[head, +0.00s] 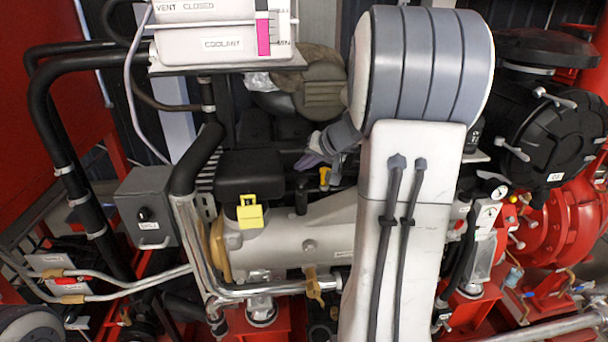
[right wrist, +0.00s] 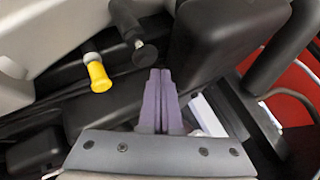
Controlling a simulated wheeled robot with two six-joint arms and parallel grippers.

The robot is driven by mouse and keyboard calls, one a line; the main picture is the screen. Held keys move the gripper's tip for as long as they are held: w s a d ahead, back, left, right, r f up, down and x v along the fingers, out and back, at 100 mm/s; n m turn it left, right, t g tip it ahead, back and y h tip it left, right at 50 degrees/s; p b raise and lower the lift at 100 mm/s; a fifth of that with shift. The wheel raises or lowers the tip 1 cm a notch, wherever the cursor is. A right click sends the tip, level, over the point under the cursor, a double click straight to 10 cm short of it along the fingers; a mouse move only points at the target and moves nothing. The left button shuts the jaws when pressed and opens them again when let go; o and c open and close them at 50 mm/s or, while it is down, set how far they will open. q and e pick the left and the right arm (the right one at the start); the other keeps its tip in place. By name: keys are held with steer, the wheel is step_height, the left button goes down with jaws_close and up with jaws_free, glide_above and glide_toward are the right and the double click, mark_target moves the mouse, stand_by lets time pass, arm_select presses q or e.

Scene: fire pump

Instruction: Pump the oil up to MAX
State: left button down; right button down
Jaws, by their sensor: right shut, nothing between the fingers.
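My right gripper (head: 310,160) is shut and empty, its purple fingers over the dark gap behind the silver engine block (head: 310,232). In the right wrist view its fingertips (right wrist: 160,74) lie together, just below a black round knob (right wrist: 145,53) and right of a yellow-ended handle (right wrist: 99,77); whether they touch the knob I cannot tell. A small yellow handle (head: 324,178) shows beside the gripper in the head view. I cannot make out an oil level mark. The right arm hides part of the machine. My left gripper is not in view.
A white coolant tank (head: 215,28) with a pink level strip and MIN mark stands at the back left. A black box (head: 249,175) with a yellow tag, a grey switch box (head: 147,205), pipes and hoses crowd the area. A red pump (head: 562,225) stands right.

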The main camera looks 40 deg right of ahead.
mark_target(304, 180)
steer(key=shift+r, duration=0.15)
steer(key=shift+r+p, duration=1.65)
steer(key=shift+r, duration=0.8)
stand_by(0.7)
steer(key=shift+s+f, duration=0.1)
